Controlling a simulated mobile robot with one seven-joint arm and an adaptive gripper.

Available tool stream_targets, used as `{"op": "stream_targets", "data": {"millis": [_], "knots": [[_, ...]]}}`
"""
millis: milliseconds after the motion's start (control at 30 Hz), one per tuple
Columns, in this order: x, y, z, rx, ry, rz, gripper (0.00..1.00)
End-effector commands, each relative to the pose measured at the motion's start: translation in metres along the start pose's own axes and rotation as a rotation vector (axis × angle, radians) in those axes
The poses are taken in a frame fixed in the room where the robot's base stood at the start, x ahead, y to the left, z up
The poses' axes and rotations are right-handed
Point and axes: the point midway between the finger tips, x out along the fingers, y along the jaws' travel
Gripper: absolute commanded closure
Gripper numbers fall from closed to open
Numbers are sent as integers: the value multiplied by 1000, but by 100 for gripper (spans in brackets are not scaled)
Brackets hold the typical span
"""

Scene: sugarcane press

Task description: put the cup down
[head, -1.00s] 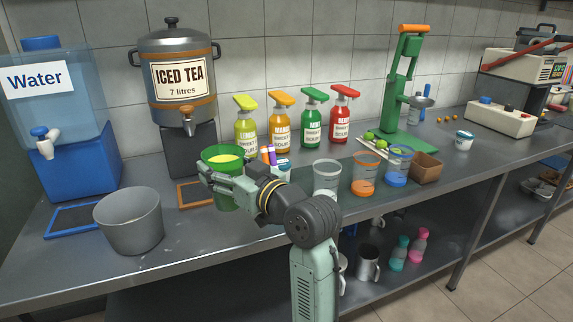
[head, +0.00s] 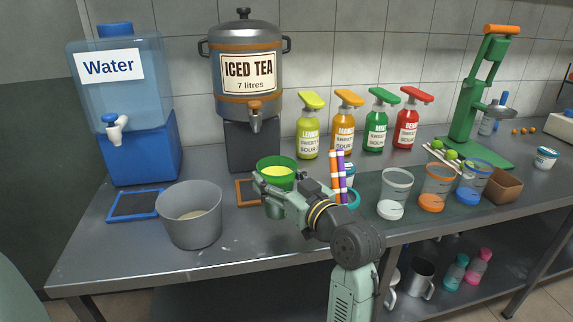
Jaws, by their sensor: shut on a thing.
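The green cup (head: 287,181) holds a yellow liquid and stands roughly upright in the head view, in front of the iced tea dispenser. My gripper (head: 264,186) is shut on the cup, with its fingers across the near side. The fingers and wrist hide most of the cup's lower part and its base. I cannot tell whether the base touches the counter.
An orange-framed mat (head: 243,199) lies just left of the cup on the steel counter (head: 255,235). A grey bucket (head: 190,222) stands further left. The iced tea dispenser (head: 248,100) is behind.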

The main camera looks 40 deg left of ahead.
Motion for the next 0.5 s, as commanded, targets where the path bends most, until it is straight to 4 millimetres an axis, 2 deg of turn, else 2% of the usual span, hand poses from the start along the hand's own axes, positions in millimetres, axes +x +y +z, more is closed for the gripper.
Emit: {"op": "stream_targets", "data": {"millis": [167,400,500], "knots": [[0,0,11,0,2,0,82],[0,0,40,1,2,0,82],[0,0,47,0,2,0,82]]}}
